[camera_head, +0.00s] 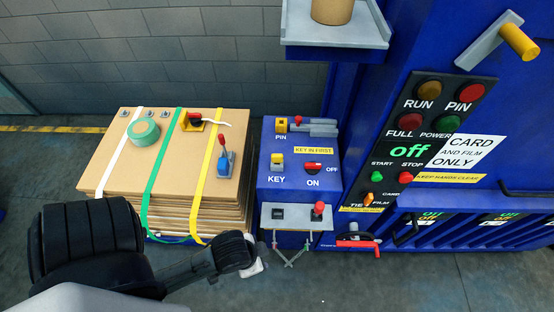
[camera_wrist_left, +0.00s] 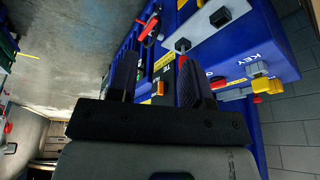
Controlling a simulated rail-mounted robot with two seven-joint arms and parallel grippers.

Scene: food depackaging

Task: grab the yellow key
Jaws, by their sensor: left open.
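The yellow key (camera_head: 277,159) sits upright above the KEY label on the sloped top of the blue control box (camera_head: 265,197). It also shows in the left wrist view (camera_wrist_left: 266,86), right of the fingers. A second yellow piece (camera_head: 281,125) is by the PIN label, behind the key. My left gripper (camera_wrist_left: 158,80) is open, with nothing seen between its two dark fingers. In the head view my left arm comes in from the left, and its end (camera_head: 248,257) is in front of and below the box, apart from the key. My right gripper is not in view.
A strapped cardboard stack (camera_head: 165,170) stands left of the box. A red ON switch (camera_head: 312,166) is right of the key. A red-knobbed lever (camera_head: 318,210) is at the box front. The large blue machine (camera_head: 420,222) fills the right, with a shelf (camera_head: 335,33) above.

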